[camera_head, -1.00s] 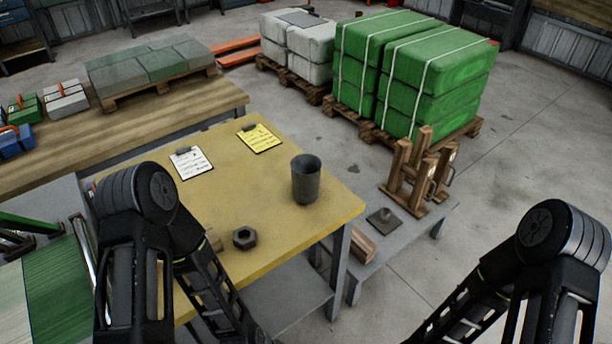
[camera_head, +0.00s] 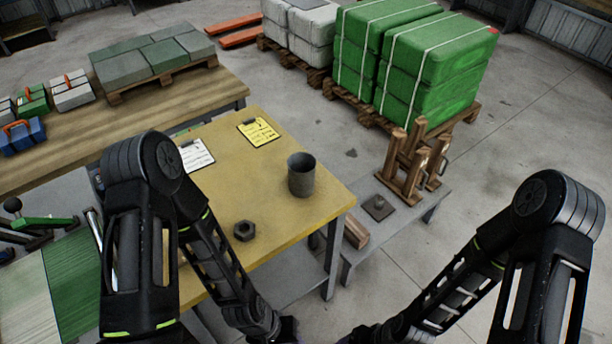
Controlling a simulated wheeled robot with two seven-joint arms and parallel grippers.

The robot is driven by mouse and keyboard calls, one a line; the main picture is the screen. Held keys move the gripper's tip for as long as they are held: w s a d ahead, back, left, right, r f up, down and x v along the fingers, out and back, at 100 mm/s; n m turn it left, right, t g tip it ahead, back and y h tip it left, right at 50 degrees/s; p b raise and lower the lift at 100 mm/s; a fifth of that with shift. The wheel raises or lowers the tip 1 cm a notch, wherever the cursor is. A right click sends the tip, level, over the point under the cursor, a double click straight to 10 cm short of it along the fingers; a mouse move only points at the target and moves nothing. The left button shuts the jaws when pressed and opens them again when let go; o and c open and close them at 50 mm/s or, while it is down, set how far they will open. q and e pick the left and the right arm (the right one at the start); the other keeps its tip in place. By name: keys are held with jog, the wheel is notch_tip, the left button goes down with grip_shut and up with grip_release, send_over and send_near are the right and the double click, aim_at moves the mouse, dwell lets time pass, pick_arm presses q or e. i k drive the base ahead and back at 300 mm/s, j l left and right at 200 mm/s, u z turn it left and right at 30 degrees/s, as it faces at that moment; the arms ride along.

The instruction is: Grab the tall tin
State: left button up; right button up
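The tall tin (camera_head: 301,177) is a dark grey open-topped cylinder. It stands upright on the yellow table (camera_head: 270,211), towards its right side. Nothing touches it. My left arm comes in from the left and crosses the table's front left part. My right arm comes in from the right over the floor. Both forearms run down to the bottom edge of the picture, nearer to me than the tin. The fingers of both grippers are out of the frame.
A hex nut (camera_head: 244,230) and two clipboards, one white (camera_head: 195,155) and one yellow (camera_head: 258,132), lie on the table. A low grey bench (camera_head: 408,215) with a wooden stand (camera_head: 413,165) is to the right. Green bales (camera_head: 430,75) stand behind.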

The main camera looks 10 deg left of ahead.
aim_at(301, 166)
jog(key=i+l, duration=0.15)
jog(key=l, duration=0.35)
jog(key=i+l+u, duration=0.1)
jog(key=l, duration=0.45)
jog(key=i+l+u, duration=0.1)
jog(key=l, duration=0.4)
jog(key=i+l, duration=0.15)
jog(key=l, duration=0.4)
